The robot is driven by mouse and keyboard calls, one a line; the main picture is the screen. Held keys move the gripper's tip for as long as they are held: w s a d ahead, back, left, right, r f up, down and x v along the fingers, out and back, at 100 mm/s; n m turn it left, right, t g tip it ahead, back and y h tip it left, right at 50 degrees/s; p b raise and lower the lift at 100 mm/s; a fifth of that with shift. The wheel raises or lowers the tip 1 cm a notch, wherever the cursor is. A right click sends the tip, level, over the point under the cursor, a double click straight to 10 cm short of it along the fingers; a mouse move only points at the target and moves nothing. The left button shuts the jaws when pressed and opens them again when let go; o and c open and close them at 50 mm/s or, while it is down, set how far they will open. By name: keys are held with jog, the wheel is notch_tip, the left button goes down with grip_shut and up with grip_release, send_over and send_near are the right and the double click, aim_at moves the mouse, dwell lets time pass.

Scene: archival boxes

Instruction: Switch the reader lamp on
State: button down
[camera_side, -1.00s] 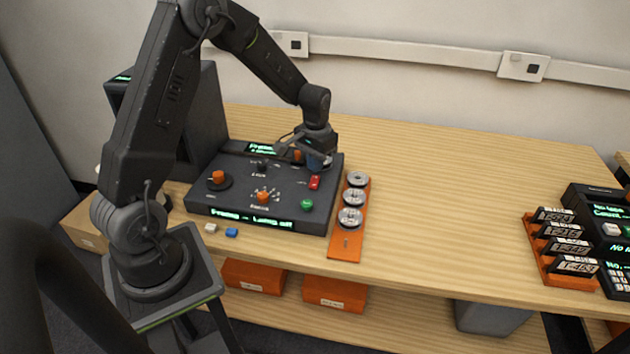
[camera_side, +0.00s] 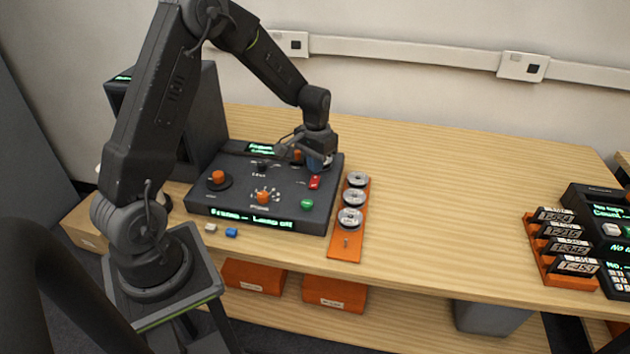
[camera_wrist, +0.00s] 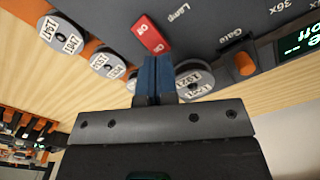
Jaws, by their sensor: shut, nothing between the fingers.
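The red lamp rocker switch (camera_side: 314,182) sits at the right end of the dark reader panel (camera_side: 235,182). In the wrist view the switch (camera_wrist: 152,38) carries ON markings and the word Lamp is printed beside it. My gripper (camera_wrist: 155,60) is shut and empty; its blue fingertips are at the near end of the switch, and I cannot tell whether they touch it. In the side view my gripper (camera_side: 319,166) is right over that end of the panel and partly hides the switch area. The panel's front display (camera_side: 252,219) reads Lamp off.
An orange rack (camera_side: 347,240) with three reels (camera_side: 354,198) stands just right of the panel. Orange knobs (camera_side: 218,177) and a green button (camera_side: 307,203) are on the panel. An orange-tipped Gate control (camera_wrist: 245,64) is near my fingers. The table's middle is clear.

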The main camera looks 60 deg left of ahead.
aim_at(316, 177)
jog(key=shift+f, duration=1.3)
dwell(0.5)
jog(key=shift+r, duration=3.55)
